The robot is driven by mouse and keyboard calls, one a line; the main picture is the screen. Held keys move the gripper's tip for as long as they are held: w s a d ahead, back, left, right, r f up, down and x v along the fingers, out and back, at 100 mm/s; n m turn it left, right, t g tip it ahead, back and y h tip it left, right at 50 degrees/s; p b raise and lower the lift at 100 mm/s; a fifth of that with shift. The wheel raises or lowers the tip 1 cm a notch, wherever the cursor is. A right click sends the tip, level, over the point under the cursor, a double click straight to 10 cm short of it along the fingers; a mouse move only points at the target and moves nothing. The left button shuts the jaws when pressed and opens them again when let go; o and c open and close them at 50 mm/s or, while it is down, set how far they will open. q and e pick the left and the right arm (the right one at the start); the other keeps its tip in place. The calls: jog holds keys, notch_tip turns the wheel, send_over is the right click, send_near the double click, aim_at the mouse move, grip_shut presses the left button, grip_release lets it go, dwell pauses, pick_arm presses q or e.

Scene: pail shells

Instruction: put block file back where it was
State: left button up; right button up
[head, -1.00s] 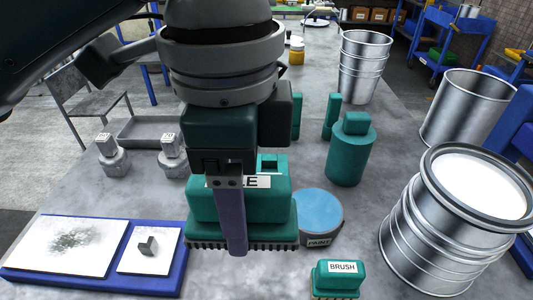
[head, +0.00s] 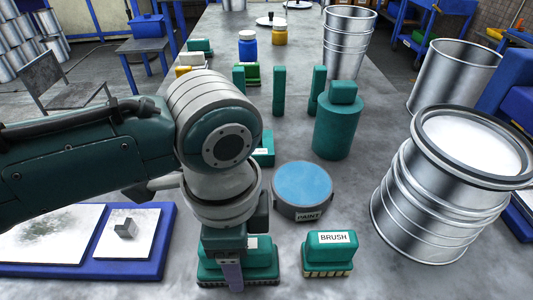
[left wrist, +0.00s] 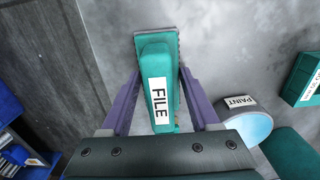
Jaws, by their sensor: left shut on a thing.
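The block file, a teal block with a FILE label and a ridged base (head: 263,262), is at the front of the table in the head view. In the left wrist view the file (left wrist: 157,62) lies between both purple fingers. My left gripper (head: 232,272) is shut on it from above, the arm hiding part of the block. The file is low over or on the table; I cannot tell if it touches. The teal BRUSH block (head: 329,252) stands just to its right. My right gripper is not in view.
A round blue-topped PAINT tin (head: 302,188) stands behind the brush. A large open metal pail (head: 420,215) stands at right. A blue tray (head: 120,268) with white plates lies at left. A teal canister (head: 337,130) and upright teal posts stand further back.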

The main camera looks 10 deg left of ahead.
pick_arm(q)
jog(key=o, duration=1)
jog(key=shift+f, duration=0.15)
jog(key=shift+c, duration=0.2)
jog(key=o, duration=0.5)
notch_tip(320, 180, up, 12)
jog(key=p, duration=0.3)
jog(key=shift+r, duration=0.2)
jog(key=s+d+f+n+h, duration=0.2)
jog(key=s+d, duration=0.1)
jog(key=s, duration=0.1)
jog(key=s+a+n+t, duration=0.1)
jog(key=s+a+n, duration=0.1)
jog(key=a+n, duration=0.1)
jog(key=s+a+n+t+y, duration=0.1)
jog(key=s+a+n, duration=0.2)
jog(key=a+n, duration=0.1)
jog(key=s+a+n+t, duration=0.1)
jog(key=s+a+n, duration=0.2)
jog(key=a, duration=0.2)
jog(key=shift+s+a+r+n+t+y, duration=0.1)
jog(key=shift+a+r+n+t+y, duration=0.05)
jog(key=shift+n+t+y, duration=0.2)
